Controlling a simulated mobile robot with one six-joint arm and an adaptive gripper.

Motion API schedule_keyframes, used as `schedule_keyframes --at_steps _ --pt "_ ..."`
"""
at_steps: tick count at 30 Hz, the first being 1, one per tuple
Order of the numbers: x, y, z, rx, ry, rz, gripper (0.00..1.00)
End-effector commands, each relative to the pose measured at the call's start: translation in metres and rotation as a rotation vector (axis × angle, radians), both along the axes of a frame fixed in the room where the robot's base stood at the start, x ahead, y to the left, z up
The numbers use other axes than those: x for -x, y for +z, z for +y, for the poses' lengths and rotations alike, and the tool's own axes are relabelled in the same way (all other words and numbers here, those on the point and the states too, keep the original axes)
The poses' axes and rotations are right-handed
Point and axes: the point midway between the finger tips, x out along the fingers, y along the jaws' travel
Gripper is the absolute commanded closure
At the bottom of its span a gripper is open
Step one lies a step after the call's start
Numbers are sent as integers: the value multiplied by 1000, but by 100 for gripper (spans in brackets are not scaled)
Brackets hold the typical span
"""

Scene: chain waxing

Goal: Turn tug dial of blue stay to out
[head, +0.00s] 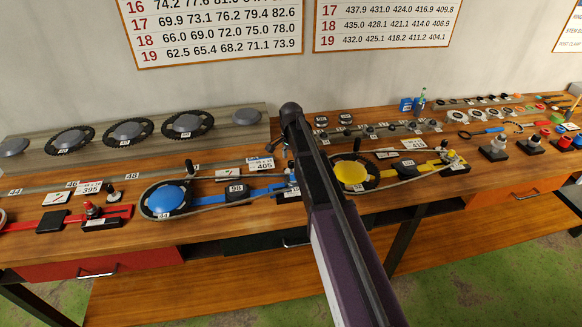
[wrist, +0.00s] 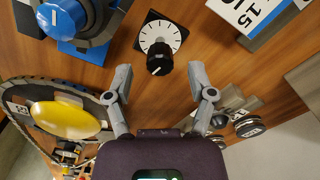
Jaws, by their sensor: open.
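The blue stay (head: 265,191) lies along the bench in the head view, with a blue disc (head: 167,200) at its left end and my arm over its right end.
A yellow disc (wrist: 64,119) with a chain is left of my gripper in the wrist view. A white numbered block (wrist: 243,12) is at upper right. Dark round pieces (wrist: 249,127) stand to the right. Bare wood lies right of the dial. A red stay (head: 115,212) lies further left.

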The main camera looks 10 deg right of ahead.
Motion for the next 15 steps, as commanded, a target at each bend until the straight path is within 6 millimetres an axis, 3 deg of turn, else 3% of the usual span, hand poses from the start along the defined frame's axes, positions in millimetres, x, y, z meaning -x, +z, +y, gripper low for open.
schedule_keyframes --at_steps 6,15 --pt "0 -16 0 0 0 0 29" --pt "0 -20 0 0 0 0 29"
